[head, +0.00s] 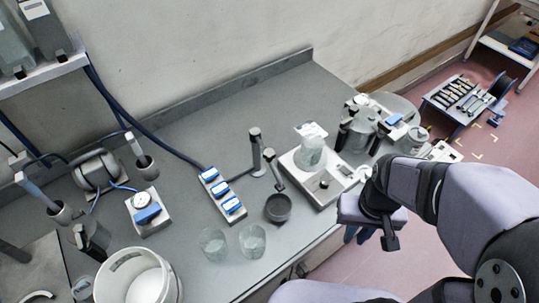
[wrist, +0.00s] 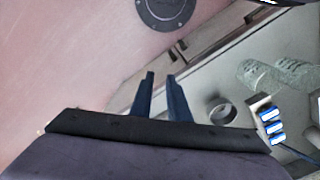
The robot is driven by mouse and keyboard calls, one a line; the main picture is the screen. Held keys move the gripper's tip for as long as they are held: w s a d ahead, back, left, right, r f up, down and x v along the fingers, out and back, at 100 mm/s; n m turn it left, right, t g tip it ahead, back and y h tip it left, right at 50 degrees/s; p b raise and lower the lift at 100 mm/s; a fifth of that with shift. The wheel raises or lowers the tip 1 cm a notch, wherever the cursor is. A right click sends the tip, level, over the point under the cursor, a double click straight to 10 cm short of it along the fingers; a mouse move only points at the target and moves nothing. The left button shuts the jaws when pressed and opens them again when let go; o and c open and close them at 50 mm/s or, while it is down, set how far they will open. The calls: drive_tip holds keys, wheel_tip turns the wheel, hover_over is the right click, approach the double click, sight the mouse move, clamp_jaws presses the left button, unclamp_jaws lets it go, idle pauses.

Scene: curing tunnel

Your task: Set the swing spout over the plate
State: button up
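A dark upright post (head: 256,150) with a thin arm reaching left from its base stands mid-bench in the head view; it looks like the swing spout, though I cannot be sure. To its right, a pale flat unit (head: 330,187) with a knob carries a glass flask (head: 310,154); it may hold the plate. The thin arm points away from this unit. My gripper (head: 358,236) hangs beyond the bench's front edge, apart from both. In the wrist view my gripper (wrist: 161,74) is open, with nothing between its fingers.
A dark cup (head: 278,209) and two glass beakers (head: 252,241) stand near the front edge. A power strip (head: 222,194) with blue switches lies left of the post. A white bucket (head: 125,258) is at front left.

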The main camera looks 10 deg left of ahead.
drive_tip(key=o, duration=0.5)
drive_tip(key=shift+w+a+r, duration=0.1)
drive_tip(key=shift+w+r, duration=0.05)
drive_tip(key=shift+w, duration=0.1)
drive_tip(key=shift+o, duration=0.3)
drive_tip(key=w+a+r+n, duration=0.4)
drive_tip(key=w+n, duration=0.1)
drive_tip(key=w, duration=0.2)
drive_tip(key=shift+w+a+r+n, duration=0.15)
drive_tip(key=shift+a+r+n, duration=0.05)
drive_tip(key=shift+a+n, duration=0.1)
wheel_tip(320, 180, up, 10)
drive_tip(key=n+p, duration=0.1)
drive_tip(key=n, duration=1.3)
hover_over(270, 152)
drive_tip(key=shift+a+r, duration=0.1)
drive_tip(key=shift+r, duration=0.05)
drive_tip(key=shift+f+p, duration=1.15)
drive_tip(key=shift+f, duration=2.5)
drive_tip(key=shift+c, duration=0.6)
clamp_jaws()
